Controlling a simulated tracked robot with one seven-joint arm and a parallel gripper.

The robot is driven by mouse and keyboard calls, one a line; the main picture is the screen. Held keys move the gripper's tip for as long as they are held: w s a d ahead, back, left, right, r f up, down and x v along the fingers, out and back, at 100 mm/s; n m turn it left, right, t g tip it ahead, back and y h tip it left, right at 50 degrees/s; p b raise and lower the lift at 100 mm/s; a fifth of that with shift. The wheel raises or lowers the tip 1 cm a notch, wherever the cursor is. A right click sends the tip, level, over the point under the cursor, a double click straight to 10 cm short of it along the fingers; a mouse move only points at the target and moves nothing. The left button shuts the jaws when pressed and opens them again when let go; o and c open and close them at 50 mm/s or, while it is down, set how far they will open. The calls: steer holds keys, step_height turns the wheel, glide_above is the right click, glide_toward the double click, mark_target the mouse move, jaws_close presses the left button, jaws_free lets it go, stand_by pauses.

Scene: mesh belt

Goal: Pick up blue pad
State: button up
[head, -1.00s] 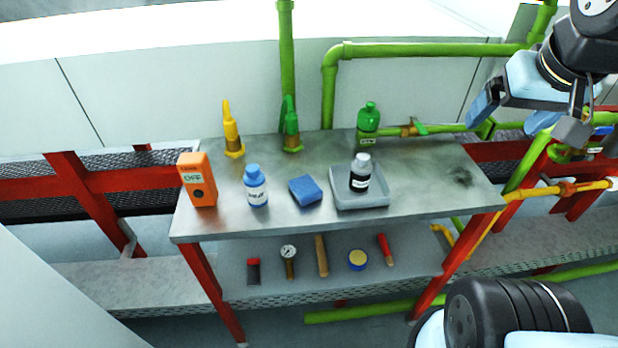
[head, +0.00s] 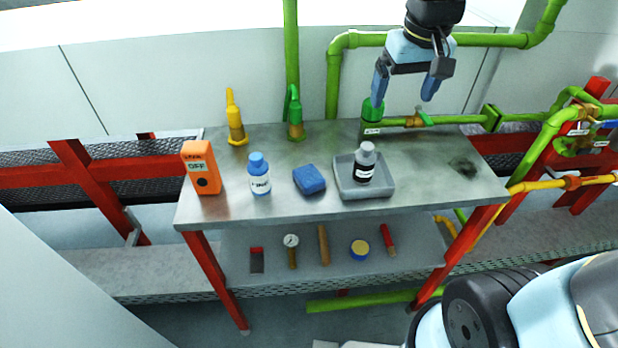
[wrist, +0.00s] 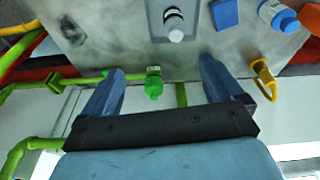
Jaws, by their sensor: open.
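The blue pad (head: 309,179) is a small blue block lying on the metal table top, between the white bottle with the blue cap and the grey tray. In the wrist view the blue pad (wrist: 224,13) shows at the top edge, partly cut off. My gripper (head: 404,100) is open and empty, its blue fingers pointing down above the back right of the table, to the right of and behind the pad. In the wrist view my gripper (wrist: 160,75) has its two fingers wide apart, with the pad beyond them.
A grey tray (head: 384,188) holds a black bottle (head: 364,165). A blue-capped bottle (head: 259,178) and an orange device (head: 201,170) stand left of the pad. A green bottle (head: 372,115) stands near my gripper; yellow (head: 234,120) and green fittings (head: 294,117) stand behind.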

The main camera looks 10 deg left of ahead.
steer(key=w+a+f+n+g, duration=0.15)
steer(key=a+f, duration=0.25)
steer(key=a, duration=0.4)
steer(key=n+g, duration=0.1)
steer(key=n, duration=0.1)
glide_above(309, 174)
step_height(309, 174, down, 6)
steer(key=f, duration=0.1)
step_height(309, 174, down, 12)
steer(key=shift+f, duration=0.15)
steer(key=c, duration=1.2)
